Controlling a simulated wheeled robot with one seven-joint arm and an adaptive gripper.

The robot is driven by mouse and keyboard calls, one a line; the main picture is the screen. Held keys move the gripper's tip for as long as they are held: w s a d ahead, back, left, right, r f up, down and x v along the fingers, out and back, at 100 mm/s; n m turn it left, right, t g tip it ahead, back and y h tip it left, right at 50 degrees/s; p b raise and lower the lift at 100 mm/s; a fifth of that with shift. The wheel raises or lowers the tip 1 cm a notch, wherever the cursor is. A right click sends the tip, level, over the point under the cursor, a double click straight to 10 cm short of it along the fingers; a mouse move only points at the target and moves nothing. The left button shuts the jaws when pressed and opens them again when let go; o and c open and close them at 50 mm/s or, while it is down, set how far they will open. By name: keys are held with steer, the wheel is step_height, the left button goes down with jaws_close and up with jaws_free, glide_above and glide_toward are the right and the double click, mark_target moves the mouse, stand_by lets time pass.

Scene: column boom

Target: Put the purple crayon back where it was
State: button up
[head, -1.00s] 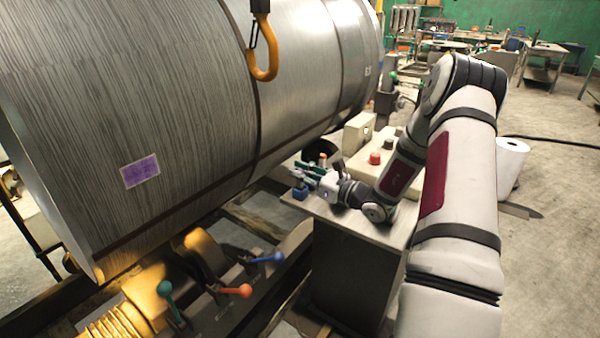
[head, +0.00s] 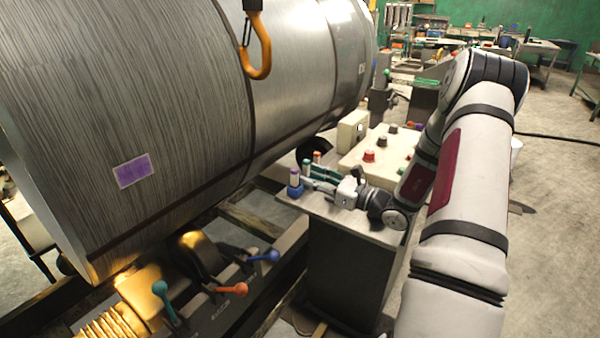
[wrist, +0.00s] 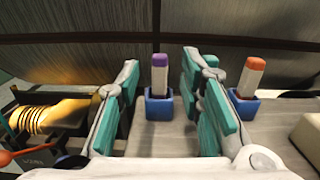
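The purple crayon (wrist: 159,72), pale with a purple top, stands upright in a blue holder (wrist: 159,103) in the wrist view. In the head view the crayon (head: 294,177) stands in its blue holder (head: 295,190) at the near left corner of the grey bench. My gripper (head: 311,178) is open, its teal-padded fingers spread. In the wrist view my gripper (wrist: 160,95) has one finger to each side of the crayon's line, with clear gaps. The crayon is beyond the fingers, apart from them.
An orange-topped crayon (wrist: 252,76) stands in another blue holder (wrist: 243,105) beyond my right finger. A control box with red knobs (head: 369,156) sits behind on the bench (head: 345,225). A large metal cylinder (head: 190,90) with a purple-marked label (head: 134,170) looms left. A yellow hook (head: 262,62) hangs beside it.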

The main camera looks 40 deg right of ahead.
steer(key=v, duration=0.5)
steer(key=shift+a, duration=0.1)
steer(key=s+a+r+n+g+y, duration=0.25)
steer(key=a+n+g, duration=0.2)
steer(key=a, duration=0.35)
steer(key=s+a+r+n+g+y, duration=0.1)
steer(key=s+a+r+n+g, duration=0.1)
steer(key=a+r+n+g, duration=0.5)
steer(key=s+a+r+n+g+y, duration=0.15)
steer(key=a+n, duration=0.25)
steer(key=a, duration=0.6)
steer(key=s+a+r+n+g+h, duration=0.1)
steer(key=s+a+n+g+h, duration=0.3)
steer(key=s+a+n, duration=0.5)
steer(key=s+d+r+n+t+h, duration=0.2)
steer(key=s+d+n+h, duration=0.4)
steer(key=s, duration=0.6)
steer(key=shift+r+n+h, duration=0.2)
steer(key=shift+n+h, duration=0.45)
steer(key=shift+h, duration=0.05)
